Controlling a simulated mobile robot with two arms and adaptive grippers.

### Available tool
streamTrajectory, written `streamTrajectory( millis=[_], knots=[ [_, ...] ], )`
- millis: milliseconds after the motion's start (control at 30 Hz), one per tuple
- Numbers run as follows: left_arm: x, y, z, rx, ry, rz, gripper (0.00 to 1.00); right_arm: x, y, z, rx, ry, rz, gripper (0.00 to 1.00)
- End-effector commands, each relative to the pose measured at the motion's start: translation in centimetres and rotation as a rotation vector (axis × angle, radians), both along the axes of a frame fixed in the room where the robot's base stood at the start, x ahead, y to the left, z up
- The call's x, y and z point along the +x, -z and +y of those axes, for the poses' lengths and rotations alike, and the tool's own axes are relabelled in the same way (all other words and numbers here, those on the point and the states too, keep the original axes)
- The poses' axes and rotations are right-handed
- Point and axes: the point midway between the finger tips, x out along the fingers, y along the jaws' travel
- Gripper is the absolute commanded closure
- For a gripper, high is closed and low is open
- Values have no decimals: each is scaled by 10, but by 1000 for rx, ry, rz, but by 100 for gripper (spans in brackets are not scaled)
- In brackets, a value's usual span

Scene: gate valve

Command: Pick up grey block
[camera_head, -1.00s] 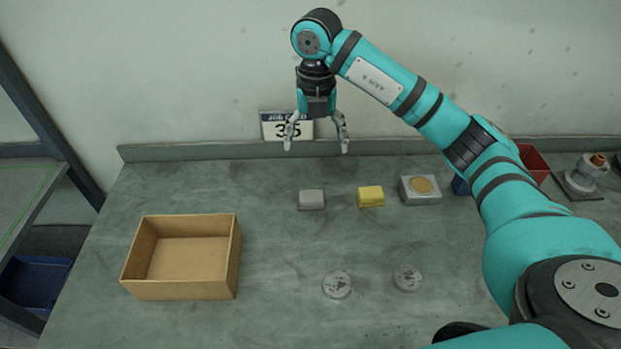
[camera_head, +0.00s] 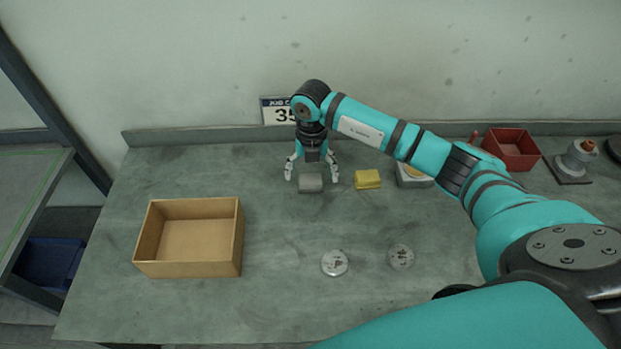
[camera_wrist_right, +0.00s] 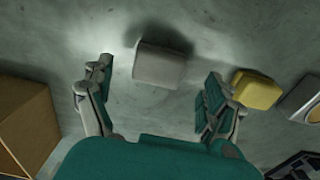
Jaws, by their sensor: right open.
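The grey block (camera_head: 311,183) lies on the bench top, left of the yellow block. My right gripper (camera_head: 312,178) is open, with one finger at each side of the grey block in the head view. In the right wrist view the grey block (camera_wrist_right: 160,65) lies ahead between the two spread fingers (camera_wrist_right: 155,95), with a gap on both sides. It appears not to be touched. My left gripper is not in view.
A yellow block (camera_head: 367,179) lies just right of the grey block. An open cardboard box (camera_head: 190,269) stands at the left. Two round discs (camera_head: 334,263) (camera_head: 401,257) lie nearer the front. A red bin (camera_head: 512,149) and a valve part (camera_head: 576,160) stand at the back right.

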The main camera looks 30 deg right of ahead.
Motion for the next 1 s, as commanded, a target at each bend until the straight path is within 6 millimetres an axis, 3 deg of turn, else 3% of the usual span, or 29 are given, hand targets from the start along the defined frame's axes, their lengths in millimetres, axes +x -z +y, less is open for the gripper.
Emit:
streamTrajectory(
  millis=[33,200,467,900,1000],
  knots=[
    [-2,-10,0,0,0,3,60,-1,4,3,1,1,4,12],
    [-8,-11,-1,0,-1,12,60,0,25,2,0,-1,1,12],
    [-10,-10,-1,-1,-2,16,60,0,28,2,0,-1,0,12],
    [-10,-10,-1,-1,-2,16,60,1,28,2,0,0,-1,69],
    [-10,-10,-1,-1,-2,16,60,1,27,2,0,0,-1,78]
  ],
)
